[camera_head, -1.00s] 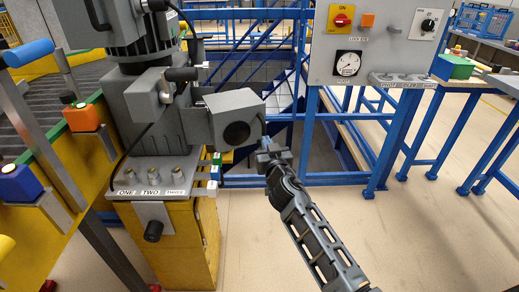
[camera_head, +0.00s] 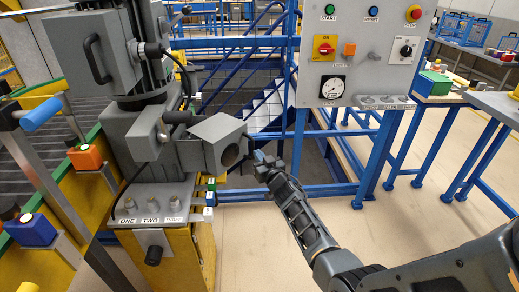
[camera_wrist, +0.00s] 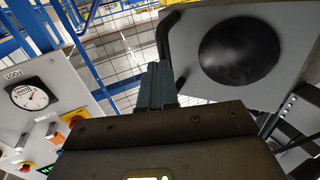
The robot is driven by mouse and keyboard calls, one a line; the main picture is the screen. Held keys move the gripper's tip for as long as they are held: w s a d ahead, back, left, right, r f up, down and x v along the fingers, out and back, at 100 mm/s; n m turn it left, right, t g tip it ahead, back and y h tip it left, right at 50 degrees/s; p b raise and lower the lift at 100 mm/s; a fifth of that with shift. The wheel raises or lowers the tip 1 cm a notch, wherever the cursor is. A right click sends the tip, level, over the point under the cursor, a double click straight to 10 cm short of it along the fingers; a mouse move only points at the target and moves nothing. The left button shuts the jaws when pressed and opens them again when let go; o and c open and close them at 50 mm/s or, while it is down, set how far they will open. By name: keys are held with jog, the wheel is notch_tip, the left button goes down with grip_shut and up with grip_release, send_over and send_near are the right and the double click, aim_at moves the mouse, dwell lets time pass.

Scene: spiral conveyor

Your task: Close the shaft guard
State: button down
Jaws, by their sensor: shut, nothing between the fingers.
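The shaft guard appears to be the grey box-like cover (camera_head: 217,129) on the machine's right side, with a round dark opening or disc in its face. In the wrist view its grey face (camera_wrist: 290,22) fills the upper right, with the large black disc in it. A dark curved bar runs along its left edge there. My gripper (camera_head: 258,158) is just right of the guard's face in the head view. Its fingers (camera_wrist: 156,84) are shut and empty, pointing up beside the guard's edge in the wrist view. I cannot tell whether they touch it.
A control panel (camera_head: 379,60) with buttons and a gauge stands to the right; it shows at the left of the wrist view. Below the guard is a ledge (camera_head: 130,205) with knobs marked ONE, TWO, THREE. Blue railings stand behind.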

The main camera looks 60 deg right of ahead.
aim_at(243, 137)
jog(key=w+d+n+t+y+b, duration=0.1)
jog(key=w+d+n+y+b, duration=0.1)
jog(key=w+y+b, duration=0.1)
jog(key=w+d+n+y+b, duration=0.2)
jog(key=w+y+b, duration=0.2)
jog(key=w+b, duration=0.1)
jog(key=w+d+n+t+y+b, duration=0.1)
jog(key=w+d+n+y+b, duration=0.1)
jog(key=b, duration=0.3)
jog(key=shift+w+d+n+t+y, duration=0.15)
jog(key=shift+w+n+t+y, duration=0.15)
jog(key=shift+w+n+y, duration=0.45)
jog(key=shift+w, duration=0.15)
